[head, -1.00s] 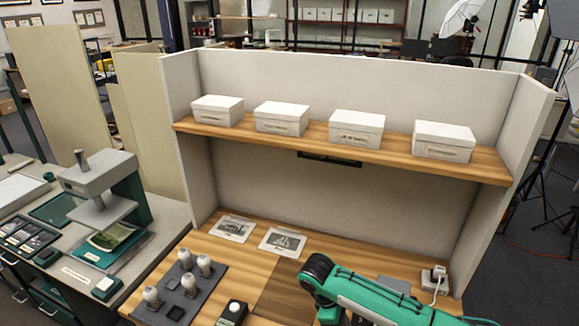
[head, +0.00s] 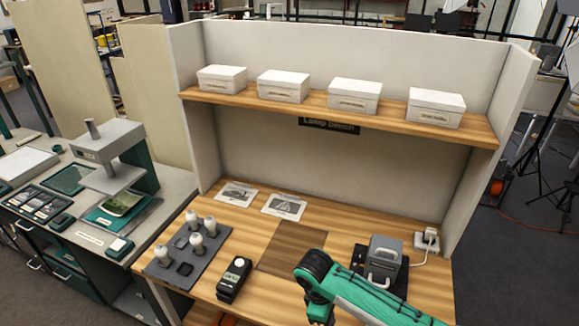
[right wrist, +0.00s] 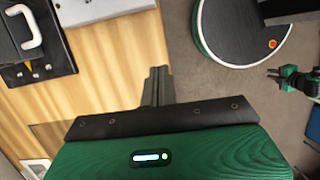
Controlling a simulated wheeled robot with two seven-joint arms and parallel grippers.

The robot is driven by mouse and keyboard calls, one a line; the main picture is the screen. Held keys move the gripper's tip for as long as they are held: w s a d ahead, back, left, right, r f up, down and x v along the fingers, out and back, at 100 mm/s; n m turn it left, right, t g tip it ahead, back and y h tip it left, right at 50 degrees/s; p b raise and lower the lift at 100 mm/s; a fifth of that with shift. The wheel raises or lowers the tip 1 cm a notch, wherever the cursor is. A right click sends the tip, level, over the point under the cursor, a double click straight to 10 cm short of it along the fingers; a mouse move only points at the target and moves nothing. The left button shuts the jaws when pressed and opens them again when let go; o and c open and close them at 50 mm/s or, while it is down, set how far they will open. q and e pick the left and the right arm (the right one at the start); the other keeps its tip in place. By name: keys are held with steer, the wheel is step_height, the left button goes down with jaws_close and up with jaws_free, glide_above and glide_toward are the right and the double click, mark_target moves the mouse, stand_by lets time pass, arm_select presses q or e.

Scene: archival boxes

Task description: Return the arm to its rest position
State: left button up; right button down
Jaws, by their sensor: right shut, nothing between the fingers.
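My right arm (head: 365,297), green with a black joint, comes in at the lower right of the head view, over the front of the wooden bench (head: 215,285). Its gripper is out of sight there, below the joint. In the right wrist view my right gripper (right wrist: 157,86) is shut and empty, with wood and grey floor beyond it. My left gripper does not show in the head view.
A grey device with a handle (head: 384,258) stands on a dark pad beside my right arm. A black meter (head: 234,279) and a grey tray (head: 165,268) with several bulbs stand to the left. Several white boxes (head: 283,86) sit on the shelf (head: 240,103).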

steer(key=s+a+m+t+y, duration=0.25)
steer(key=s+m+y, duration=0.2)
steer(key=s, duration=0.65)
steer(key=s+d+r+m+t+h, duration=0.1)
steer(key=s+d+r+m, duration=0.1)
steer(key=s+d+m, duration=0.45)
steer(key=s+d+r+m+t+h, duration=0.1)
steer(key=s+d+r+t, duration=0.2)
steer(key=d, duration=0.6)
step_height(320, 180, down, 33)
steer(key=s+g+b, duration=0.2)
steer(key=g, duration=0.1)
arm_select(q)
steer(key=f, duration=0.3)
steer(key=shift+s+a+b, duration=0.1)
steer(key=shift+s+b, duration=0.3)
arm_select(e)
steer(key=s+d+f+g, duration=0.1)
steer(key=s+d+f, duration=0.2)
steer(key=s+f, duration=1.6)
steer(key=shift+f+n, duration=0.3)
steer(key=shift+f, duration=0.6)
